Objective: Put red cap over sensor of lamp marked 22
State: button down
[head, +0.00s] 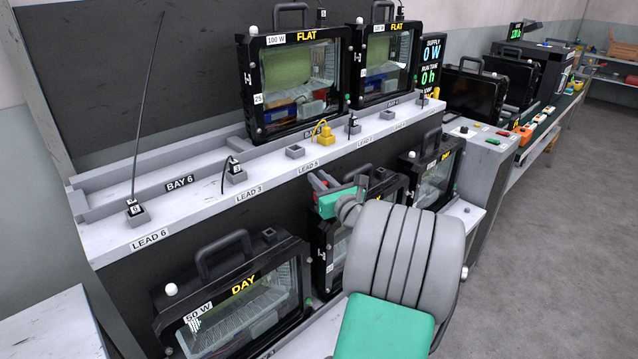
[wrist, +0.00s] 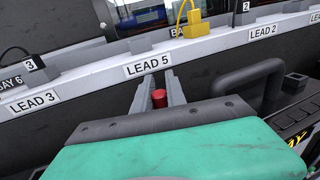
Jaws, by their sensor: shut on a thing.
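My gripper (head: 322,184) is shut on the small red cap (wrist: 158,98), which sits between its two grey fingers (wrist: 157,90) in the wrist view. It is held in front of the shelf edge by the LEAD 5 label, above the lower lamps. A middle lower lamp (head: 325,245) stands below and is partly hidden by my arm. A DAY lamp (head: 240,300) marked 50 W stands lower left, with a white round knob (head: 171,289) on its top corner. No number 22 is readable on any lamp. One upper FLAT lamp (head: 300,80) carries 25.
Lead plugs and sockets line the upper shelf (head: 200,205); a yellow plug (head: 323,138) stands near LEAD 5. Lamp handles, such as the DAY lamp's (head: 222,250), rise as obstacles. Another lower lamp (head: 435,175) stands right. The floor (head: 550,260) at right is clear.

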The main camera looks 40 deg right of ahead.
jog(key=shift+r, duration=0.15)
jog(key=shift+f, duration=0.65)
jog(key=c, duration=1.4)
grip_release()
jog(key=shift+o, duration=0.2)
jog(key=shift+r, duration=0.1)
jog(key=shift+r, duration=0.35)
jog(key=v, duration=1.2)
jog(key=shift+r, duration=0.25)
jog(key=shift+a, duration=0.1)
